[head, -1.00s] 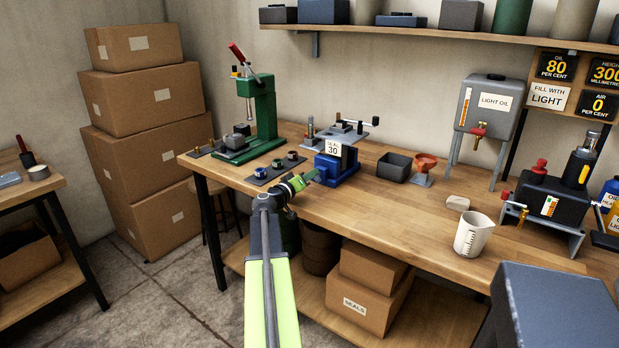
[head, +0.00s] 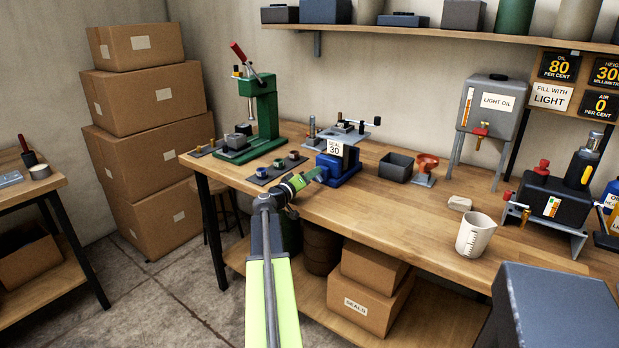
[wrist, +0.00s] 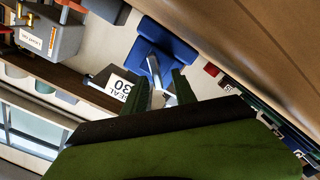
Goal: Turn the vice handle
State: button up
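The blue vice (head: 345,178) stands near the front edge of the wooden bench, with a white label reading SEAL 30 (head: 335,148) above it. In the wrist view the vice (wrist: 172,48) shows beyond my fingers. A pale metal bar (wrist: 157,72), which looks like the vice handle, slants from the vice toward the gap between my fingertips. My gripper (head: 314,175) is at the left front of the vice. In the wrist view my gripper (wrist: 160,90) is open, its green fingers apart on either side of the bar's near end. I cannot tell whether they touch it.
Small coloured rings on a dark tray (head: 277,167) and a green press (head: 262,110) stand left of the vice. A white jug (head: 475,235) is near the front edge.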

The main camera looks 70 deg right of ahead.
jog(key=shift+a, duration=0.2)
jog(key=v, duration=1.7)
